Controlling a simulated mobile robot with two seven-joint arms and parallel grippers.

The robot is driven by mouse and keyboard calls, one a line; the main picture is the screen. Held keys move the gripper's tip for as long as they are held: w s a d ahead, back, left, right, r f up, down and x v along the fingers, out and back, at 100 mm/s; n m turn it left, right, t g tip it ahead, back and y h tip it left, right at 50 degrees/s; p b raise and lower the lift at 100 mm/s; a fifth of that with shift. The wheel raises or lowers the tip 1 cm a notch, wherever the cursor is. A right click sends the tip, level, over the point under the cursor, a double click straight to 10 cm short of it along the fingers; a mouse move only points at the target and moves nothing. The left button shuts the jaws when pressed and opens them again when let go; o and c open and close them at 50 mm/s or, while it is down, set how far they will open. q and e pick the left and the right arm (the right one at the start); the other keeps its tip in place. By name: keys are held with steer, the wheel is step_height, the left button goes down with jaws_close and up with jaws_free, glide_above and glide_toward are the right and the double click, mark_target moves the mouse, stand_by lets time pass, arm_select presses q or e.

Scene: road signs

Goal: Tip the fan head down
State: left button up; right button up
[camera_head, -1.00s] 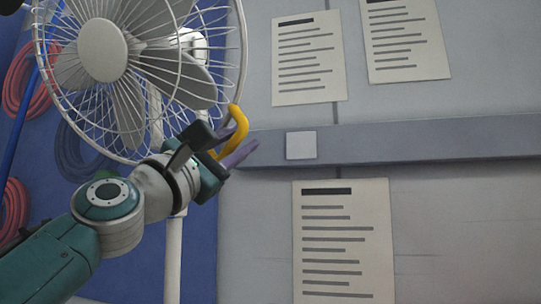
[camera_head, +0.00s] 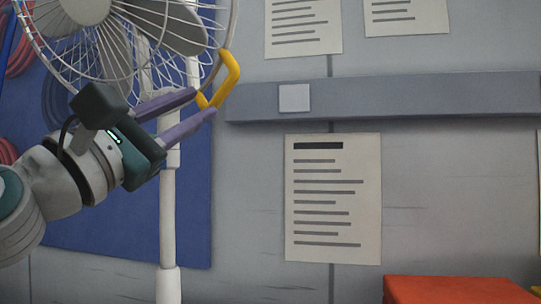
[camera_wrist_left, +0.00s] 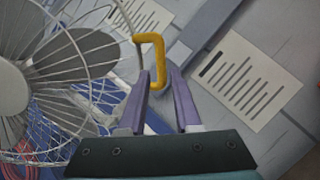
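The white wire-caged fan head (camera_head: 95,35) is at the upper left in the head view, on a white pole (camera_head: 168,215). It fills the left of the left wrist view (camera_wrist_left: 50,75). A yellow handle (camera_head: 231,72) sticks out from the right rim of its cage. My left gripper (camera_head: 206,101) is at the handle's lower end. In the left wrist view its two purple fingers are apart, with the lower part of the yellow handle (camera_wrist_left: 155,48) between their tips. I cannot tell whether either finger touches it. My right gripper is not in view.
A grey wall with a horizontal rail (camera_head: 400,97) and paper sheets (camera_head: 333,200) stands behind. A blue panel (camera_head: 110,215) is behind the pole. An orange-red object (camera_head: 455,290) shows at the bottom right. The space right of the handle looks clear.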

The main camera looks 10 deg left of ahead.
arm_select(q)
steer(key=s+d+f+m+g+y+p, duration=0.1)
steer(key=s+d+f+m+g+p, duration=0.1)
steer(key=s+f+m+g, duration=0.4)
steer(key=s+d+f+m+g+p, duration=0.1)
steer(key=d+f+m+g+p, duration=0.15)
steer(key=f+m, duration=0.4)
steer(key=s+d+f+m+g+y+p, duration=0.15)
steer(key=s+f+m+g, duration=0.25)
steer(key=f, duration=0.5)
steer(key=s+a+f+m+g+y+p, duration=0.2)
steer(key=s+a+f+m+g+y, duration=0.15)
steer(key=s, duration=0.55)
steer(key=s+a+f+m+g+y+p, duration=0.1)
steer(key=s+a+f+m+g+y, duration=0.2)
steer(key=s, duration=0.5)
step_height(320, 180, up, 36)
steer(key=h+p, duration=0.1)
steer(key=p, duration=3.6)
steer(key=shift+s+a+r+p, duration=0.2)
steer(key=shift+a+r+p, duration=0.05)
steer(key=shift+p, duration=0.15)
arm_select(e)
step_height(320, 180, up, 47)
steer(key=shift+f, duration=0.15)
